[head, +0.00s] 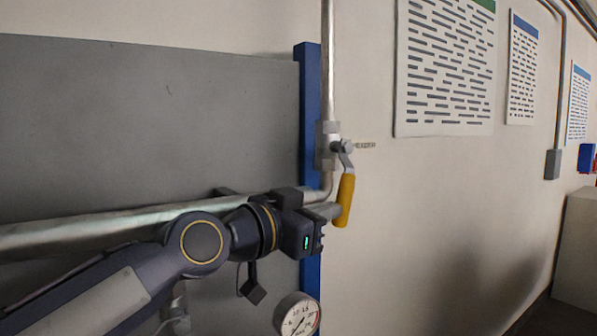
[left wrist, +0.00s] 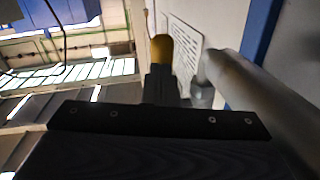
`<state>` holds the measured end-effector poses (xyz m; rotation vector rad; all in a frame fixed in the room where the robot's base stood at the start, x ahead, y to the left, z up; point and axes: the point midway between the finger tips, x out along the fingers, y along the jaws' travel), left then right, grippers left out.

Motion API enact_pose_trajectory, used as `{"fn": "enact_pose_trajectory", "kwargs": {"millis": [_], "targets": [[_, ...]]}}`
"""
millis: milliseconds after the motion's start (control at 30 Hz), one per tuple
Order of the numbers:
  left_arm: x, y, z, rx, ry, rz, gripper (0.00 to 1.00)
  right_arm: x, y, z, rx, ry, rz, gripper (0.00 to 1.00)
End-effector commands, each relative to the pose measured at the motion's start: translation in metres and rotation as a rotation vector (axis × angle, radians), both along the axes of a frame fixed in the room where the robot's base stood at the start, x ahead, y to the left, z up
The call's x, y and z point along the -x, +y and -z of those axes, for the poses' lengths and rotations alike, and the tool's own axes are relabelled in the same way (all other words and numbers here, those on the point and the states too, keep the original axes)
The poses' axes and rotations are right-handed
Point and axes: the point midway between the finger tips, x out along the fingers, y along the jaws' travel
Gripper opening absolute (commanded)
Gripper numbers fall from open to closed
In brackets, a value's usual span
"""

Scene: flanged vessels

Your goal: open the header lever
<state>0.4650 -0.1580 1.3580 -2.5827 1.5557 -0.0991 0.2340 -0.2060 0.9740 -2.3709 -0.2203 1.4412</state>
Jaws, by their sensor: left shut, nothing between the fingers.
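The header lever has a yellow handle (head: 346,200) that hangs down and tilts slightly left towards its lower end, below the valve body (head: 328,146) on a vertical pipe. In the left wrist view, the yellow handle (left wrist: 162,48) shows just beyond the shut fingers (left wrist: 160,82). My right gripper is out of view.
A metal pipe (head: 90,230) runs behind my left arm and bends up to the valve. A blue post (head: 309,110) stands behind the pipe. A pressure gauge (head: 298,316) is below my gripper. The wall right of the lever is clear below the posted sheet (head: 445,70).

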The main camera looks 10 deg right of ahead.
Motion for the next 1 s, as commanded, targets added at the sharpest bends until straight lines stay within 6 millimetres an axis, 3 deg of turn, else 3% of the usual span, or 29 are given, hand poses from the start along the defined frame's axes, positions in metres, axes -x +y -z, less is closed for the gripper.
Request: {"fn": "enact_pose_trajectory", "kwargs": {"millis": [400,1000], "targets": [[-0.008,-0.022,0.013,-0.001,0.002,0.001,0.0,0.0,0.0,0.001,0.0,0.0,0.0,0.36],[-0.009,-0.027,0.015,-0.002,0.001,0.002,0.0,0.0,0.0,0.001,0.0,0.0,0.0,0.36]]}}
